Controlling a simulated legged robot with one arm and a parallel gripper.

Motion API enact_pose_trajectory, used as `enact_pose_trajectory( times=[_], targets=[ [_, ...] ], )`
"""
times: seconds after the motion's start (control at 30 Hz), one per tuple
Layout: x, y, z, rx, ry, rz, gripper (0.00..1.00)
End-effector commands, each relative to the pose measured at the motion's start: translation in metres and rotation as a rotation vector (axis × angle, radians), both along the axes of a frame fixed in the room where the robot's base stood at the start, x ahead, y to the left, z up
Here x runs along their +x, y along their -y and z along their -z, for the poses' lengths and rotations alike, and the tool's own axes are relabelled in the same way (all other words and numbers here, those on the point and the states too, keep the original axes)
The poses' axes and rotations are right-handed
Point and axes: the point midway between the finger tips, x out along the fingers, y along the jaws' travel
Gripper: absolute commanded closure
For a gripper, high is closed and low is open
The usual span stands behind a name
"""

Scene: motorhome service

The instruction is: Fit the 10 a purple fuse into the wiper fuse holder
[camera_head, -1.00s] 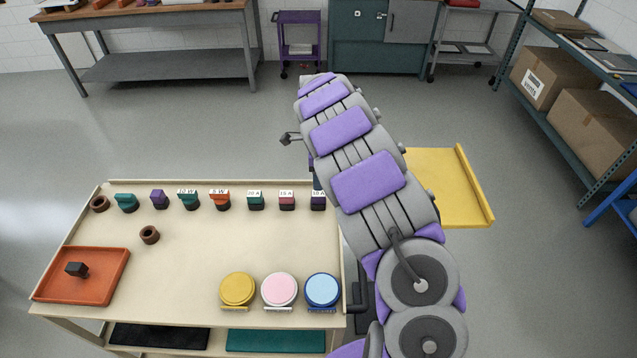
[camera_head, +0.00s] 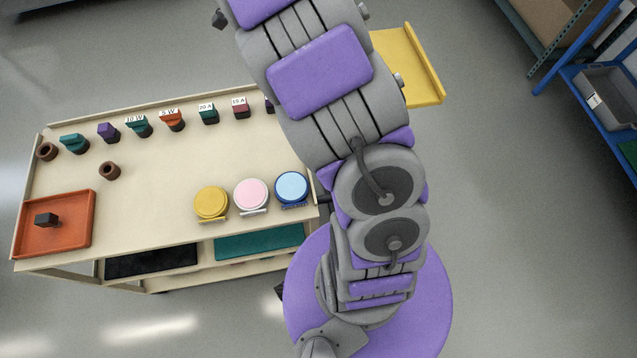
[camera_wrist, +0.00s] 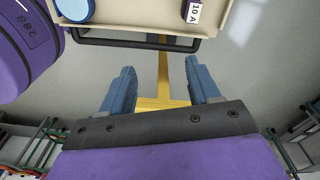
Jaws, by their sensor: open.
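The 10 A purple fuse (camera_wrist: 193,12) stands on the cart's beige top, at the top edge of the wrist view, its white "10 A" label showing. In the head view only a purple sliver of it (camera_head: 269,104) shows beside my arm. My gripper (camera_wrist: 163,86) is open and empty in the wrist view, its two blue fingers apart over the floor and a yellow panel, short of the cart's edge and apart from the fuse. My arm hides the gripper in the head view. I cannot make out the wiper fuse holder in either view.
The cart (camera_head: 160,185) carries a row of labelled fuses and bulbs, including the 15 A (camera_head: 240,107) and 20 A (camera_head: 208,113) fuses, three round-lidded pots, and an orange tray (camera_head: 80,235). A dark handle bar (camera_wrist: 130,43) edges the cart. A yellow panel (camera_head: 405,70) lies beyond my arm.

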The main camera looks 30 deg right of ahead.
Motion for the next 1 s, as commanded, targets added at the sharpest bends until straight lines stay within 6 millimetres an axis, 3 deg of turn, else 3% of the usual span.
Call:
enact_pose_trajectory(
  times=[0.2,0.4,0.57,0.8,1.0],
  targets=[
    [-0.079,-0.023,-0.038,0.003,-0.039,-0.307,0.39],
    [-0.156,-0.051,-0.054,0.041,-0.074,-0.632,0.39],
    [-0.219,-0.075,-0.054,0.087,-0.098,-0.924,0.39],
    [-0.31,-0.105,-0.04,0.161,-0.126,-1.383,0.39],
    [-0.353,-0.116,-0.028,0.197,-0.145,-1.623,0.39]
  ],
)
